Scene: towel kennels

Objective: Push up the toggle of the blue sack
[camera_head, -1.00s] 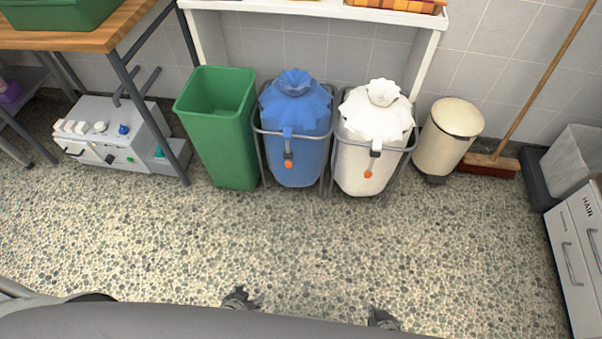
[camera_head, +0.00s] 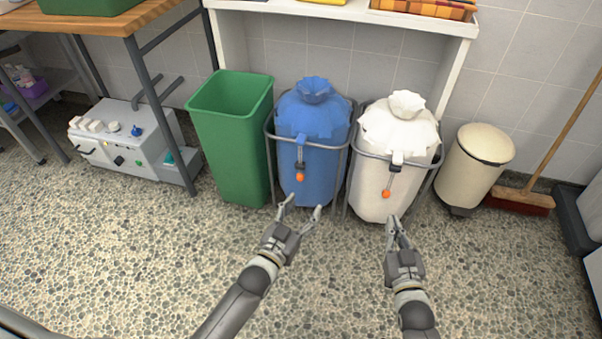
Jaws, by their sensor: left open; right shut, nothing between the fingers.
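The blue sack (camera_head: 321,128) hangs in a grey metal frame, its gathered top standing up. Its toggle, a dark piece with an orange ball (camera_head: 300,177), hangs on a strap at the front. My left gripper (camera_head: 300,206) is open and empty, in front of and below the orange ball; I see no contact. My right gripper (camera_head: 393,218) is shut with nothing in it, in front of the lower part of the white sack (camera_head: 398,137). The white sack has a similar toggle with an orange ball (camera_head: 386,194).
A green bin (camera_head: 233,140) stands just left of the blue sack. A cream pedal bin (camera_head: 474,165) and a broom (camera_head: 523,199) stand to the right. A grey machine (camera_head: 122,145) is at left under the wooden table (camera_head: 85,22). The pebbled floor in front is clear.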

